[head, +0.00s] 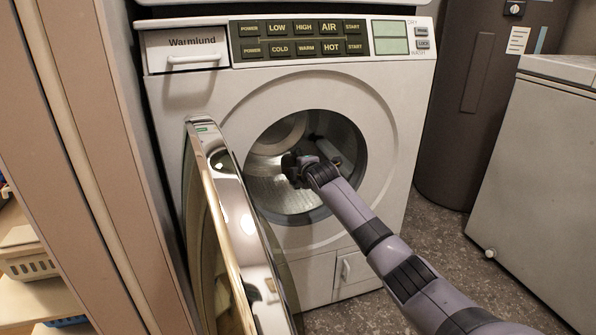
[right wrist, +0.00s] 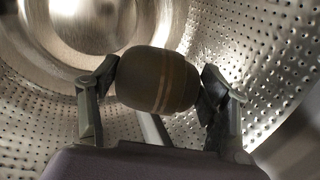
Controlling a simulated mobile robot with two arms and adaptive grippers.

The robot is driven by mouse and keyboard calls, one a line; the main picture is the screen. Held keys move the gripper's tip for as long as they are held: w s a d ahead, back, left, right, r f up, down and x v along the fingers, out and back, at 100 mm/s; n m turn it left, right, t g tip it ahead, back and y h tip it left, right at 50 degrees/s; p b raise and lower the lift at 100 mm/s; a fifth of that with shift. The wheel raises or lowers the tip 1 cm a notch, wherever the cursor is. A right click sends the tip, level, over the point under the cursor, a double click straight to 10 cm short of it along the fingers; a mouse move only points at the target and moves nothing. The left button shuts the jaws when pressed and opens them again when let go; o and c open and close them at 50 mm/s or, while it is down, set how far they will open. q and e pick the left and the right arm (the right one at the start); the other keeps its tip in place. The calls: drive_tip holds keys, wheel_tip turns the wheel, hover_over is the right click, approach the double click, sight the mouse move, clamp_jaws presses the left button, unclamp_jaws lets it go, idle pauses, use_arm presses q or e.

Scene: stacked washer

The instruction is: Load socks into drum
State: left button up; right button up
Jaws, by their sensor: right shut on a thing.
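The washer (head: 380,195) stands in front of me with its round door (head: 215,225) swung open to the left. The metal drum (head: 265,190) is open to view. My right arm reaches in from the lower right, and the right gripper (head: 292,165) is inside the drum opening. In the right wrist view the right gripper (right wrist: 158,88) is shut on a dark rolled sock (right wrist: 155,78) with pale stripes. The perforated drum wall (right wrist: 260,45) surrounds it. In the head view the sock is too dark and small to make out. My left gripper is not in view.
The open door's edge stands close to the left of the drum opening. A white chest-like box (head: 540,170) and a dark cylinder (head: 480,100) stand at the right. A light basket (head: 28,262) sits on a shelf at the far left.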

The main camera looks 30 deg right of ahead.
drive_tip(key=o, duration=1.2)
drive_tip(key=shift+s, duration=0.15)
drive_tip(key=v, duration=1.1)
drive_tip(key=shift+s+a+r, duration=0.1)
drive_tip(key=shift+s+r, duration=0.1)
drive_tip(key=shift+s, duration=0.15)
